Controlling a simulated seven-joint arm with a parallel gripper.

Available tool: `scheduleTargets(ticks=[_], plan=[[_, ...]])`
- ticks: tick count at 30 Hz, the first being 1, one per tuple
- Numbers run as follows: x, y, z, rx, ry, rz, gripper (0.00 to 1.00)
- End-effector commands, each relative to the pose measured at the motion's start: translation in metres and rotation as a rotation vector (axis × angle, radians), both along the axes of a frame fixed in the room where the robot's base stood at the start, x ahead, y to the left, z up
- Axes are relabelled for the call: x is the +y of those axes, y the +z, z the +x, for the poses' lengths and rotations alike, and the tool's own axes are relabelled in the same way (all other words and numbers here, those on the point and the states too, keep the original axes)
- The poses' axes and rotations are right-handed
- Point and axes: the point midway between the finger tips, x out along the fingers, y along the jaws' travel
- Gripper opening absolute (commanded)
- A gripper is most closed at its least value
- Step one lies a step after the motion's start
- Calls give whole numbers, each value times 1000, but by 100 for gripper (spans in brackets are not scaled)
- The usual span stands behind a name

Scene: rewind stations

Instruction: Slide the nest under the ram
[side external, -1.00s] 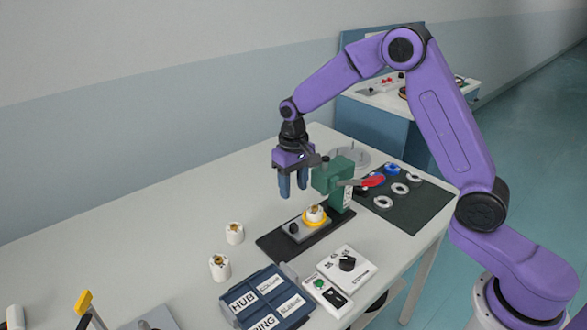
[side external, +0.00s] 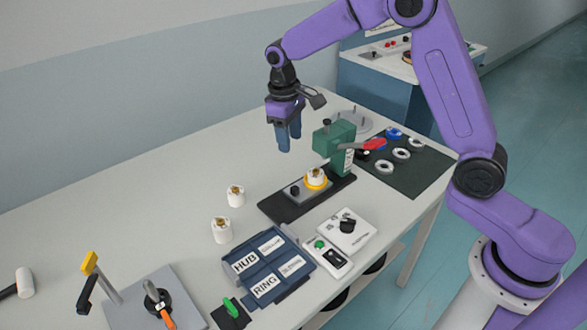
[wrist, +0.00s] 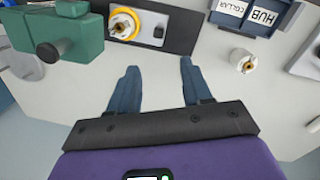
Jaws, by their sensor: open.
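The nest is a grey sliding plate (side external: 305,190) with a dark knob (side external: 295,190) and a yellow ring holding a white part with a brass-coloured top (side external: 316,176). It lies on a black base strip (side external: 276,208). The green press (side external: 335,138), with a red-tipped lever (side external: 374,144), stands at the strip's far end and hides its ram. In the wrist view, the nest plate (wrist: 149,21) shows with its ring end toward the press (wrist: 70,32), apart from its body. My gripper (side external: 289,146) is open and empty, above the table behind the strip.
Two white cylinders (side external: 236,196) (side external: 221,230) stand left of the strip. A blue labelled tray (side external: 268,263) and a white dial box (side external: 347,231) lie in front. A dark mat (side external: 418,172) with rings is at right. The table behind the cylinders is clear.

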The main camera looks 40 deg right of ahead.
Motion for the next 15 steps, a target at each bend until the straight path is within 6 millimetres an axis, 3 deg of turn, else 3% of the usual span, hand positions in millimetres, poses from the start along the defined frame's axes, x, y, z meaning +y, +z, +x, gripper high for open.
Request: scheduleTargets(ticks=[3,9,15], plan=[[18,-4,-1,54,332,-73,49],[41,-7,0,164,838,-185,49],[53,-7,0,247,1117,-246,49]])
